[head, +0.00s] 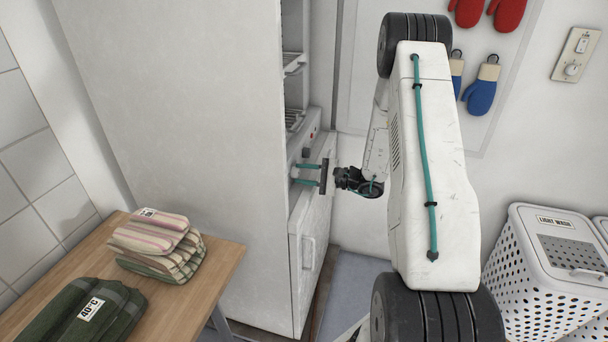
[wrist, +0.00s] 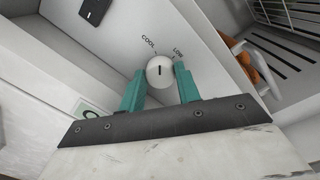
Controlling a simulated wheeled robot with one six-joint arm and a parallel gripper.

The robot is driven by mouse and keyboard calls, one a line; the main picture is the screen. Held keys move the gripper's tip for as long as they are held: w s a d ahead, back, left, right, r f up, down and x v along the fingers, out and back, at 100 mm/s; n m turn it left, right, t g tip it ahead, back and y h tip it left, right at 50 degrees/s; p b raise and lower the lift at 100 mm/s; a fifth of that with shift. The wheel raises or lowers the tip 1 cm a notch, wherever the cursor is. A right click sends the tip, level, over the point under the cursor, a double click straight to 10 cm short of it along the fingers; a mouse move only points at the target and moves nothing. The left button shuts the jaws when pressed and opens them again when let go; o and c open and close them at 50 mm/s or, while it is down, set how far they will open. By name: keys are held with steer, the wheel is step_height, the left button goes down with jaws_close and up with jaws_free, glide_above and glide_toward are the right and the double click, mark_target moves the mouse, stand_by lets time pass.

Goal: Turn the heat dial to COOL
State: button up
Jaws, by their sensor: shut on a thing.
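The heat dial (wrist: 160,72) is a round white knob with a short black line on its face, in the wrist view. The word COOL is printed to its upper left and LOW to its upper right. The black line stands roughly upright in the picture, between the two words. My gripper (wrist: 160,78) has its teal fingers on either side of the dial, shut on it. In the head view my gripper (head: 307,173) reaches left to the front panel of the tall white cabinet (head: 190,90); the dial is too small to make out there.
A wooden table (head: 215,270) with folded striped towels (head: 155,240) and a green towel (head: 85,310) stands at left. White laundry baskets (head: 545,265) stand at right. Mitts (head: 481,90) hang on the wall behind my arm. The wrist view shows a slotted shelf (wrist: 285,75) at right.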

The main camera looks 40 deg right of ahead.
steer(key=shift+n, duration=1.5)
steer(key=shift+f, duration=0.1)
steer(key=o, duration=1)
steer(key=shift+s, duration=0.1)
